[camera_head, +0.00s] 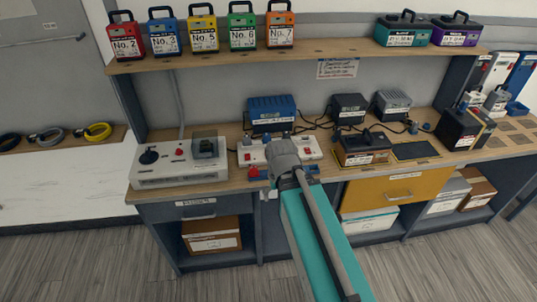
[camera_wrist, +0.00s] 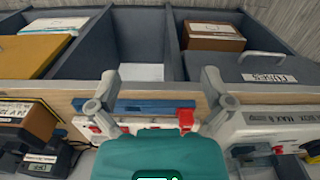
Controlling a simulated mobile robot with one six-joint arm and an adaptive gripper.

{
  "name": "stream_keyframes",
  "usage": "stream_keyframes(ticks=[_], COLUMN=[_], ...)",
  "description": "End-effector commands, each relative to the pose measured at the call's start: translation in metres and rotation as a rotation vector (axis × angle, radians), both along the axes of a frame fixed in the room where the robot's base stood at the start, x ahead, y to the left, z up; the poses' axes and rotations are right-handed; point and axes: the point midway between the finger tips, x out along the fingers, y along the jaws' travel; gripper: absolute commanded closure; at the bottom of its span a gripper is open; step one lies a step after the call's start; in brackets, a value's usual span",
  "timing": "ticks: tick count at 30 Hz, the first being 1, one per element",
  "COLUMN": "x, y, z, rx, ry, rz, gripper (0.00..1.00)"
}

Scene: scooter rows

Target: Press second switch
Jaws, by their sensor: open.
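A white strip with red switches (camera_head: 306,147) lies on the bench in the head view, its middle hidden behind my gripper (camera_head: 284,156). In the wrist view, my gripper (camera_wrist: 158,80) is open and empty, with its two grey fingers spread over the bench's front edge. Red parts (camera_wrist: 97,128) of the strip show beside the left finger. A blue bar (camera_wrist: 150,105) runs along the edge between the fingers, with a red block (camera_wrist: 185,118) near its right end. The wrist housing hides most of the strip, so I cannot tell which switch is second or whether anything touches.
A white control box (camera_head: 180,172) with a black knob stands left of the strip. A blue charger (camera_head: 272,113) stands behind it.

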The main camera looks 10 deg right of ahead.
Motion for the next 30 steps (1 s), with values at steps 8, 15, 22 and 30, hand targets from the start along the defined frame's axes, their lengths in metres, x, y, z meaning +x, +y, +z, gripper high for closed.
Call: stream_keyframes(ticks=[8, 15, 22, 30], x=[0.0, 0.007, 0.035, 0.086], y=[0.0, 0.0, -0.003, -0.007], z=[0.0, 0.003, 0.011, 0.027], rx=[0.0, 0.0, -0.002, -0.01], ry=[0.0, -0.003, -0.014, -0.035], rz=[0.0, 0.031, 0.163, 0.435], gripper=[0.06, 0.5, 0.93, 1.0])
